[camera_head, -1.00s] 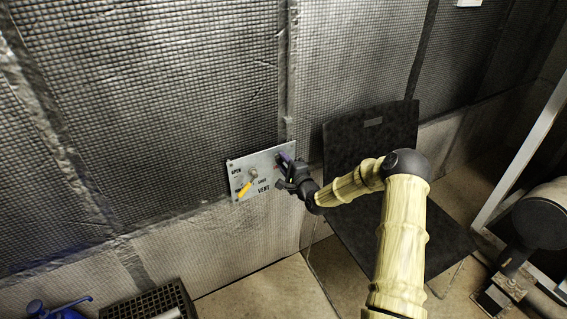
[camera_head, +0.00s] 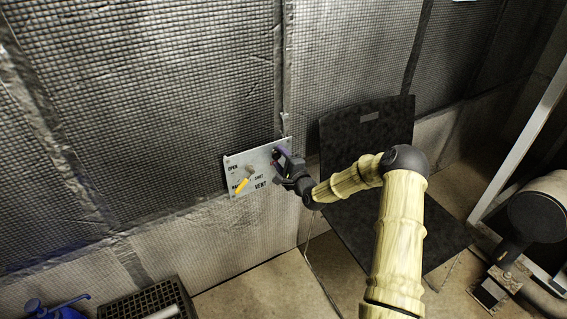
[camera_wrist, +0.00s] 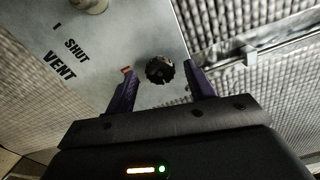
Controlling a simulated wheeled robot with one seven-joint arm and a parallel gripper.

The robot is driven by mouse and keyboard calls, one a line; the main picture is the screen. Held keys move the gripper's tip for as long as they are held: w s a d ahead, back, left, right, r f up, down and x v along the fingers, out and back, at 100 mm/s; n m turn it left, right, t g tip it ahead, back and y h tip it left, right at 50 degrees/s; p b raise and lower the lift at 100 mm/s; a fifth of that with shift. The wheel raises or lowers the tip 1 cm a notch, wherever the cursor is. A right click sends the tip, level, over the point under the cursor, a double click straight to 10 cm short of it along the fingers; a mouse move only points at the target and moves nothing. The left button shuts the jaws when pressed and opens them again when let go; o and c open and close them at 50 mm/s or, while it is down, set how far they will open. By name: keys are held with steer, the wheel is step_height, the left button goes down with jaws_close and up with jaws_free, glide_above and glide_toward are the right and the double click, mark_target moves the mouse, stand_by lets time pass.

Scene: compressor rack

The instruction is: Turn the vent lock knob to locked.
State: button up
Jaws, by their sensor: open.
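The vent lock knob is a small black ridged knob (camera_wrist: 160,70) on the right part of a pale metal panel (camera_head: 268,193). A small red mark sits on the panel beside the knob, on its left in the wrist view. My gripper (camera_wrist: 160,84) is open, with one purple finger on each side of the knob. I cannot tell whether either finger touches it. In the head view my gripper (camera_head: 282,158) is at the panel's right side and mostly hides the knob. The panel also carries a yellow lever (camera_head: 243,186) and lettering reading OPEN, SHUT and VENT.
The panel is on a quilted, foil-like wall (camera_head: 180,90). A black folding chair-like board (camera_head: 370,140) stands right of the panel, behind my arm. A black grated crate (camera_head: 150,300) and a blue object (camera_head: 55,310) are at the lower left.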

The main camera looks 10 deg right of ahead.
steer(key=p+v, duration=0.1)
steer(key=v, duration=1.6)
steer(key=shift+s, duration=0.15)
